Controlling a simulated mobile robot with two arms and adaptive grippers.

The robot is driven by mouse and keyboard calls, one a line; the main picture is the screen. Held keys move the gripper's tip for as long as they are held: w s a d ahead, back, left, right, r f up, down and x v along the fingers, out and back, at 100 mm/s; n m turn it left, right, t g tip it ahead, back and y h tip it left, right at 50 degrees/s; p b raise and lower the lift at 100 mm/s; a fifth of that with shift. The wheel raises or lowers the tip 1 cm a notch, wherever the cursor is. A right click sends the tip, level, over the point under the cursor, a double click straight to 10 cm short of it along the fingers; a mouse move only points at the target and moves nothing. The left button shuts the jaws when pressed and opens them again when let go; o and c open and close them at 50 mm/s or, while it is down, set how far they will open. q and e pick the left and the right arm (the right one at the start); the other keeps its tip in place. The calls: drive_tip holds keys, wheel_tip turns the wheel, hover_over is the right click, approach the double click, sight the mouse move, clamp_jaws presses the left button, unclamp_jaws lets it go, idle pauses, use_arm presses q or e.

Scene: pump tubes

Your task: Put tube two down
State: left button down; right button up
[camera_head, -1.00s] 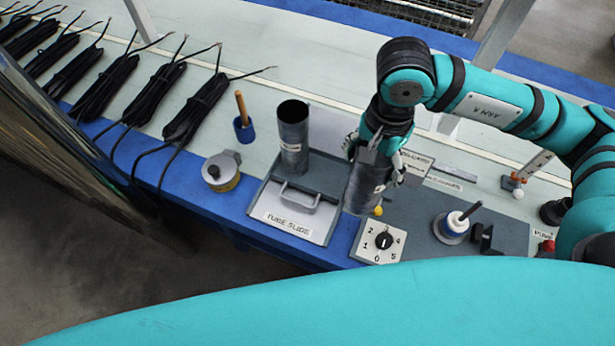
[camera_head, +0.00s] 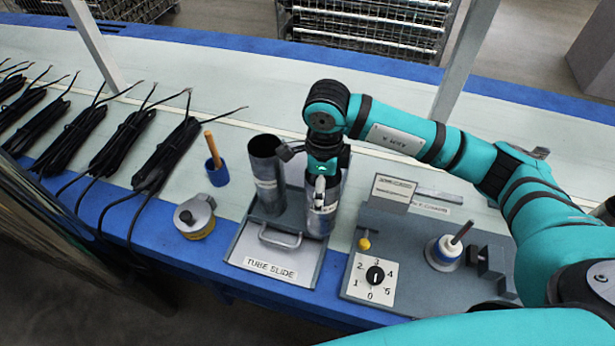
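One dark grey tube (camera_head: 265,170) stands upright on the tube slide (camera_head: 281,270), toward its back left. A second grey tube (camera_head: 318,221) is upright over the right part of the slide, just right of the first. My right gripper (camera_head: 320,187) is at this second tube from above, with a finger against its near side. It appears shut on the tube, and the hand hides the tube's top. I cannot tell whether the tube's bottom touches the slide. My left gripper is out of view.
A numbered dial box (camera_head: 372,276) and a grey fixture plate (camera_head: 412,285) lie right of the slide. A round yellow-based tape-like tool (camera_head: 196,216) and a blue cup with a wooden handle (camera_head: 216,171) stand left. Black cable bundles (camera_head: 170,152) lie farther left.

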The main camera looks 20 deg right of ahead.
drive_tip(key=w+f, duration=0.1)
drive_tip(key=w+f+p, duration=0.1)
drive_tip(key=w, duration=0.1)
drive_tip(key=w+a+f, duration=0.1)
drive_tip(key=w, duration=0.1)
drive_tip(key=shift+w+f, duration=0.25)
drive_tip(key=shift+f, duration=0.35)
drive_tip(key=o, duration=1)
drive_tip(key=shift+f, duration=0.1)
drive_tip(key=o, duration=0.4)
